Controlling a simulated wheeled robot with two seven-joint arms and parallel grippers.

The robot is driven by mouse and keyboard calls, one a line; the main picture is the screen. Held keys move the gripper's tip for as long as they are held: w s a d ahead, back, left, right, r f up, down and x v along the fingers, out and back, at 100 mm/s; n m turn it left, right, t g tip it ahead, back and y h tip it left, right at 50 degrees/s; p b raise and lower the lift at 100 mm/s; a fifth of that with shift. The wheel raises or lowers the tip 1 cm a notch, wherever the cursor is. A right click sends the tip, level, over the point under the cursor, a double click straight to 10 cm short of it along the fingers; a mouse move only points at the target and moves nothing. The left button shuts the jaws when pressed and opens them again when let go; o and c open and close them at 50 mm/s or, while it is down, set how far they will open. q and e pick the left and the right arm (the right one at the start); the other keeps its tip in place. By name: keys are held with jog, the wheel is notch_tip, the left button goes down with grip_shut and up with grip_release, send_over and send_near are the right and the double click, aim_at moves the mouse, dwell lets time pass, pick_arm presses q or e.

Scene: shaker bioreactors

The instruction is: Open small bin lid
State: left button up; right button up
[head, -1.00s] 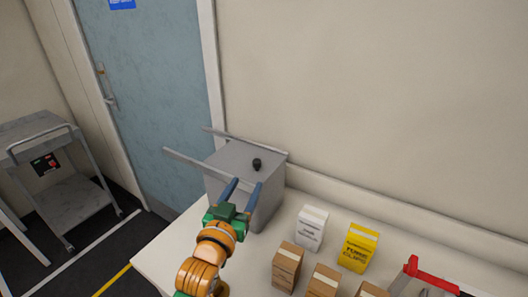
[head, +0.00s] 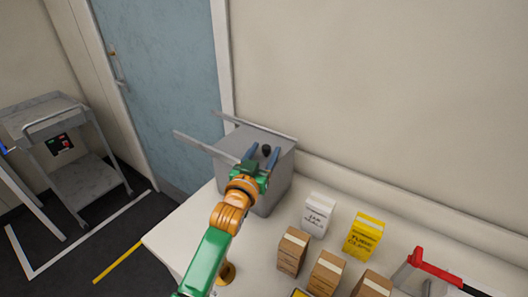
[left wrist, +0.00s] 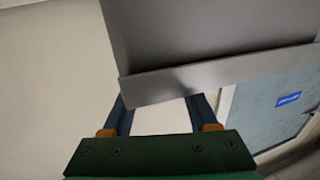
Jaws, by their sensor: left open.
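The small grey bin (head: 275,185) stands on the table near the wall. In the left wrist view, a grey panel with a folded edge (left wrist: 220,75) covers the tips of the open fingers. The knob is not visible there. My right gripper is not in view.
A white carton (head: 317,215), a yellow carton (head: 364,236) and several brown boxes (head: 292,251) stand right of the bin. A red-handled tool (head: 435,270) lies farther right. A blue door (head: 165,90) and a grey cart (head: 75,150) are to the left. The table's left end (head: 175,233) is clear.

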pick_arm(q)
grip_shut()
dwell(1.4)
